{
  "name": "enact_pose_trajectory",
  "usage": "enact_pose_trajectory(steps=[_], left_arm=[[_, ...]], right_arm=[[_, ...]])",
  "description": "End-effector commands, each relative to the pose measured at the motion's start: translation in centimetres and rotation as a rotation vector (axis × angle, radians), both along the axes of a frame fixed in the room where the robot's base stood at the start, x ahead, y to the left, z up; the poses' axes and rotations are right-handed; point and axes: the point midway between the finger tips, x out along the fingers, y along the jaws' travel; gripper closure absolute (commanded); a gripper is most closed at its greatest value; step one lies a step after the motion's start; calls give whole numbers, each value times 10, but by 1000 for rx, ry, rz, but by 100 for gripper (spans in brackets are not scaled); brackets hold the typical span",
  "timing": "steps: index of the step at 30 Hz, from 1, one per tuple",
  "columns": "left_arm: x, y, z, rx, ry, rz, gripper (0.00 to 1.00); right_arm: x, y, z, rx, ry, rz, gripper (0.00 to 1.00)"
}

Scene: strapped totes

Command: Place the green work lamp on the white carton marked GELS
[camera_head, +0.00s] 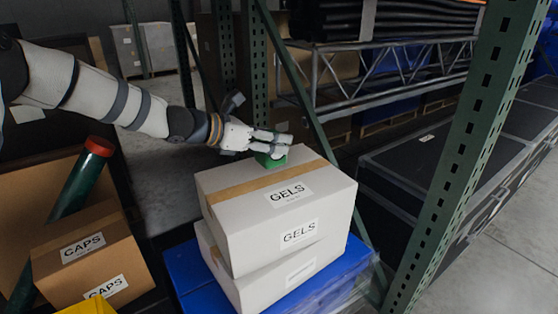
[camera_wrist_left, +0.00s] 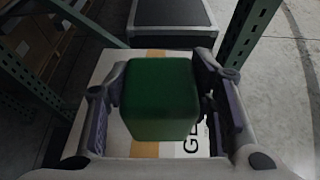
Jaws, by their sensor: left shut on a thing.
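The green work lamp (camera_wrist_left: 160,98) shows as a green block between the fingers in the left wrist view. In the head view only part of the lamp (camera_head: 270,161) shows under the fingers. My left gripper (camera_head: 276,148) is shut on it, over the far part of the top of the white carton marked GELS (camera_head: 240,200). The lamp's lower edge appears at or just above the carton top; I cannot tell whether they touch. The carton top also shows behind the lamp in the left wrist view (camera_wrist_left: 105,72). My right gripper is not in view.
The GELS carton sits on another white carton (camera_head: 255,287) on a blue tote (camera_head: 185,266). A green rack post (camera_head: 470,150) stands at right, beside dark cases (camera_head: 415,165). A brown CAPS box (camera_head: 90,255) and a red-capped green tube (camera_head: 80,185) are at left.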

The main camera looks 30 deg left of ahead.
Motion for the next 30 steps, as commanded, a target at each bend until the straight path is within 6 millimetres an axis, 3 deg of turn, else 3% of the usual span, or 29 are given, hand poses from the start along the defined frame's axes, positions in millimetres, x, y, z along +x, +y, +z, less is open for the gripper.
enact_pose_trajectory(steps=[1,8,13,24,25,27,30], left_arm=[[9,2,-24,1,17,1,85],[29,6,-39,-1,3,1,85],[30,6,-67,-3,3,1,85],[30,6,-70,-2,-2,1,85],[30,6,-71,-1,-2,1,48],[30,6,-70,-1,-2,1,32],[30,6,-70,-1,-3,1,30]], right_arm=[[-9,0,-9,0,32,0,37],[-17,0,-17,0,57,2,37],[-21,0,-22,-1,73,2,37],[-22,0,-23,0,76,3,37],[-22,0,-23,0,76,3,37],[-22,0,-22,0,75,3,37],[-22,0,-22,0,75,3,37]])
